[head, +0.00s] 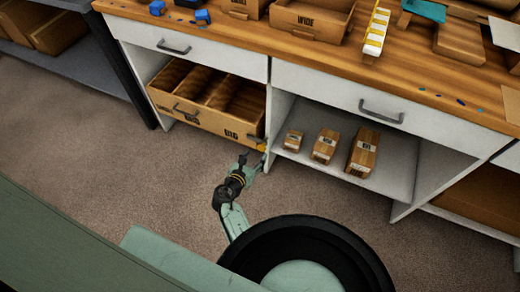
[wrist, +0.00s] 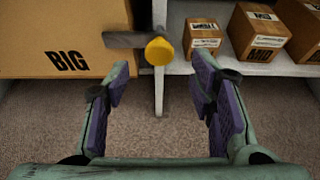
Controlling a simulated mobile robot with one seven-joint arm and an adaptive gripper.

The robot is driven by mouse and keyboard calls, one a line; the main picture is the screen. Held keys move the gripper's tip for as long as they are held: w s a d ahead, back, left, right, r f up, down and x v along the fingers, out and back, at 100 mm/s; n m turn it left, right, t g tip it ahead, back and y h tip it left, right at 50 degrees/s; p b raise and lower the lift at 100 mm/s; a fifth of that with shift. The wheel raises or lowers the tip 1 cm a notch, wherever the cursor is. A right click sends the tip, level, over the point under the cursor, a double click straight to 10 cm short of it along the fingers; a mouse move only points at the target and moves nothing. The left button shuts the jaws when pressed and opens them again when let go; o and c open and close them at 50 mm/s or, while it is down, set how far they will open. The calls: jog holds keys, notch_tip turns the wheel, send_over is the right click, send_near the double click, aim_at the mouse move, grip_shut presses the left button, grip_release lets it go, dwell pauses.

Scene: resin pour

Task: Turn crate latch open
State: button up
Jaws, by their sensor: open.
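A yellow latch knob (wrist: 159,51) with a grey bar shows in the wrist view, at the right end of the crate front. The bar (wrist: 124,40) lies about level and reaches left across the front of the cardboard crate (wrist: 60,62) marked BIG. In the head view the crate (head: 190,118) sits under the left drawer, and the yellow latch (head: 260,143) is at its right corner. My gripper (wrist: 161,95) is open and empty, its purple-padded fingers on either side of and below the knob, apart from it. In the head view my gripper (head: 256,161) is just below the latch.
Small boxes (head: 325,146) marked with labels stand on the white shelf right of the crate. A drawer handle (head: 382,112) juts out above them. The wooden worktop (head: 235,30) holds trays and blue parts. The carpet (head: 110,185) in front is clear.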

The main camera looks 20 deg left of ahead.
aim_at(261, 149)
jog(key=x, duration=0.6)
jog(key=shift+w+f, duration=0.1)
grip_shut()
dwell(0.5)
